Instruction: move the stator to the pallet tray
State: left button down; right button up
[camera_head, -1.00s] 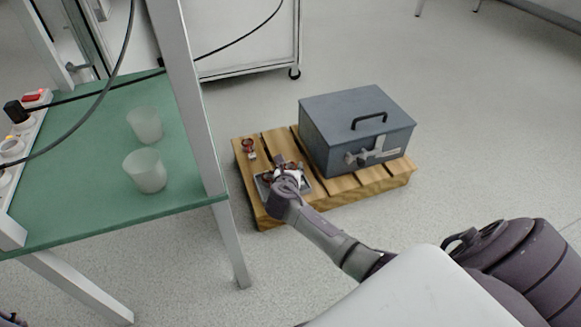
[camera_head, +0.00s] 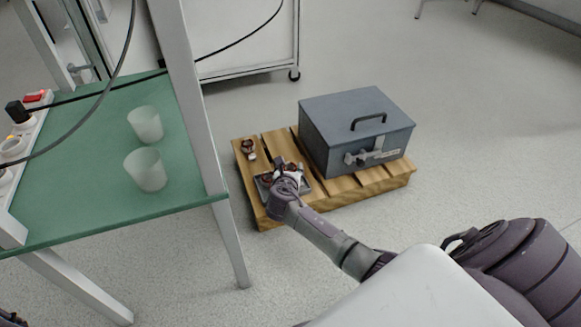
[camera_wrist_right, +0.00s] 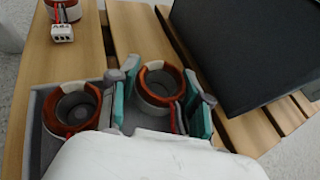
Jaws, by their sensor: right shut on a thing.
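The grey pallet tray (camera_head: 305,186) lies on the wooden pallet; its left wall shows in the right wrist view (camera_wrist_right: 34,118). My right gripper (camera_head: 284,172) is over the tray. In the wrist view its teal-padded fingers (camera_wrist_right: 160,76) are shut on an orange-and-white stator (camera_wrist_right: 158,68), one finger on each side. This stator sits low, at or just above the tray's right part; contact with its floor is hidden. A second stator (camera_wrist_right: 72,105) stands in the tray's left part, beside the left finger.
A third stator (camera_head: 248,147) with a white connector (camera_wrist_right: 62,33) lies on the pallet (camera_head: 345,189) behind the tray. A dark grey metal box (camera_head: 345,120) stands close on the right. A green-topped table (camera_head: 95,205) with two frosted cups (camera_head: 146,171) is at left.

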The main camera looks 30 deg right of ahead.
jog(key=shift+s+a+f, duration=0.1)
jog(key=shift+s+f, duration=0.1)
jog(key=shift+f, duration=0.3)
jog(key=shift+s+a+f, duration=0.1)
jog(key=shift+s+f, duration=0.05)
jog(key=shift+f, duration=0.35)
jog(key=o, duration=1.3)
jog(key=shift+w+a+f, duration=0.1)
jog(key=v, duration=0.3)
jog(key=r+v, duration=0.1)
jog(key=v, duration=0.6)
jog(key=shift+r, duration=0.35)
jog(key=shift+s+a+r, duration=0.3)
jog(key=shift+r, duration=0.15)
jog(key=shift+d, duration=0.1)
